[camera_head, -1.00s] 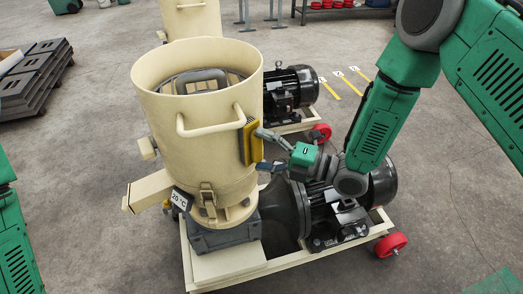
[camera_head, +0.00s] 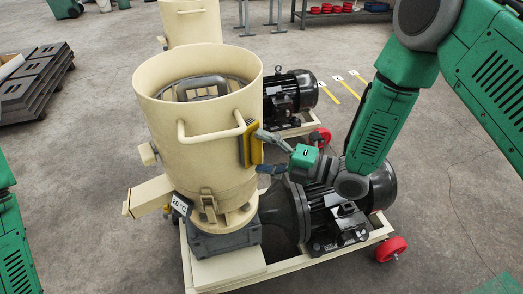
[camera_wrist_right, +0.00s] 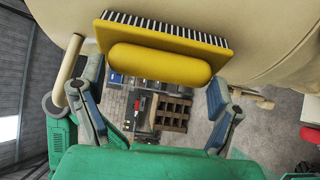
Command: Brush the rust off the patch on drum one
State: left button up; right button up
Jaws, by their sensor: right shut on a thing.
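The cream drum (camera_head: 205,155) of the nearest mill stands upright in the head view. A yellow brush (camera_head: 255,144) with a dark bristle edge is held against the drum's right side, by the end of its curved handle bar. My left gripper is out of view.
A black motor (camera_head: 335,215) on the cream base frame lies just below my right forearm, with a red wheel (camera_head: 391,249) at its end. A second mill (camera_head: 192,20) stands behind. Dark pallets (camera_head: 32,85) lie at the left. Floor at the right is clear.

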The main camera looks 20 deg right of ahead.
dwell(0.3)
jog(key=s+d+p, duration=0.1)
jog(key=s+d, duration=0.2)
jog(key=s, duration=0.3)
jog(key=shift+d, duration=0.35)
dwell(0.3)
jog(key=s+d+r+m+t+h, duration=0.2)
jog(key=d+m+t+h, duration=0.3)
jog(key=d+h, duration=0.1)
jog(key=shift+s+d, duration=0.15)
jog(key=shift+d, duration=0.3)
jog(key=shift+a, duration=0.1)
